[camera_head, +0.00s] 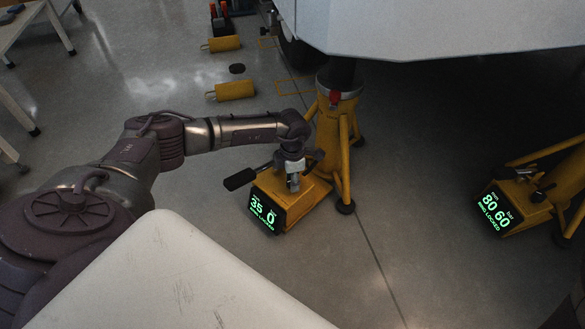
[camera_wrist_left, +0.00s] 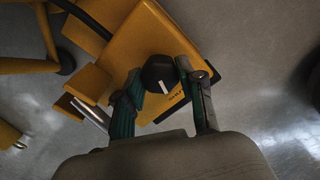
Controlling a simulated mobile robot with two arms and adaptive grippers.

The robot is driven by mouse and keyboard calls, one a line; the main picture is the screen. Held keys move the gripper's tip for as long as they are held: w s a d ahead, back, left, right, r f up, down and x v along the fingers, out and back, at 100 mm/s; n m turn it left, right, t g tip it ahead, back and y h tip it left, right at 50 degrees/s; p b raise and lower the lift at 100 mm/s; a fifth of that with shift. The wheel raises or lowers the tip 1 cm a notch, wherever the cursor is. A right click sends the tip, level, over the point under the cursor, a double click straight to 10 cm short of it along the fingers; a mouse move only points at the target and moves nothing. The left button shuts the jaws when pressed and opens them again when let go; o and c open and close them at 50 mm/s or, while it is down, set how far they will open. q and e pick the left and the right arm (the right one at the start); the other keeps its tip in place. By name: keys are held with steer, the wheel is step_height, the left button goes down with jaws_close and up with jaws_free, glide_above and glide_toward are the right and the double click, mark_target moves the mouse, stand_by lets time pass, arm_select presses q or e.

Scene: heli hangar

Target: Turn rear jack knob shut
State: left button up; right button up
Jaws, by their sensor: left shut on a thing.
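The jack (camera_head: 335,135) is a yellow tripod stand under the aircraft body. Its yellow pump box (camera_head: 297,202) has a dark display (camera_head: 264,211) with green text reading 35 and 0. My left gripper (camera_head: 292,182) is over the top of this box. In the left wrist view, a black knob (camera_wrist_left: 160,72) with a white mark sits on the yellow box between the two fingers of my left gripper (camera_wrist_left: 158,82). The fingers are closed in on the knob from both sides. The head view hides the knob behind the gripper. My right gripper is not in view.
A black-ended pump handle (camera_head: 240,179) sticks out left of the box. A second yellow jack box (camera_head: 515,205) at the right shows 80 and 60. The white aircraft body (camera_head: 430,25) hangs above. Yellow chocks (camera_head: 235,90) lie behind. Floor at front right is clear.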

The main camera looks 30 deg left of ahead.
arm_select(q)
steer(key=shift+m+p, duration=0.5)
steer(key=shift+m, duration=1.8)
steer(key=o, duration=1.1)
steer(key=shift+o, duration=0.2)
step_height(320, 180, up, 12)
